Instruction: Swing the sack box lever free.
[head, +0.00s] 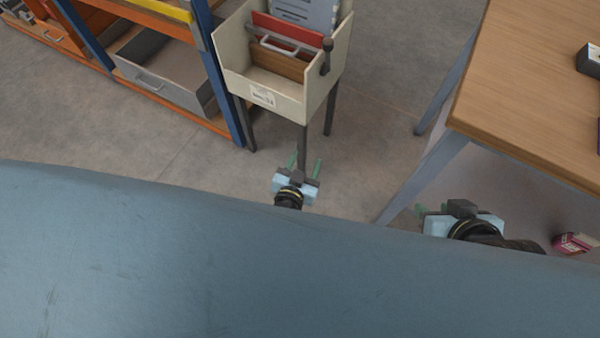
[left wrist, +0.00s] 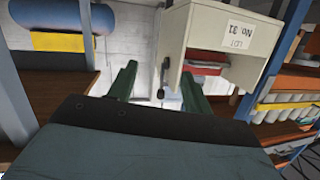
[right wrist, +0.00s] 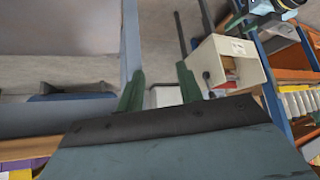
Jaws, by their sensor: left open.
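The sack box (head: 262,103) is a cream, open-topped box on dark legs. A red panel and a brown panel stand inside it. Its dark lever (head: 326,56) with a round knob is on the box's right side, roughly upright. My left gripper (head: 305,163) is open and empty, below and in front of the box in the picture. In the left wrist view the box (left wrist: 205,40) and lever (left wrist: 162,80) show upside down; the lever appears between the open fingers, apart from them. My right gripper (head: 432,208) is open and empty beside the table; its wrist view shows the box (right wrist: 240,50) too.
A wooden table (head: 520,70) with metal legs stands at the right. A blue and orange shelf (head: 222,80) with a grey bin (head: 165,85) stands left of the box. A pink box (head: 573,243) lies at the lower right. A large blue surface covers the lower head view.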

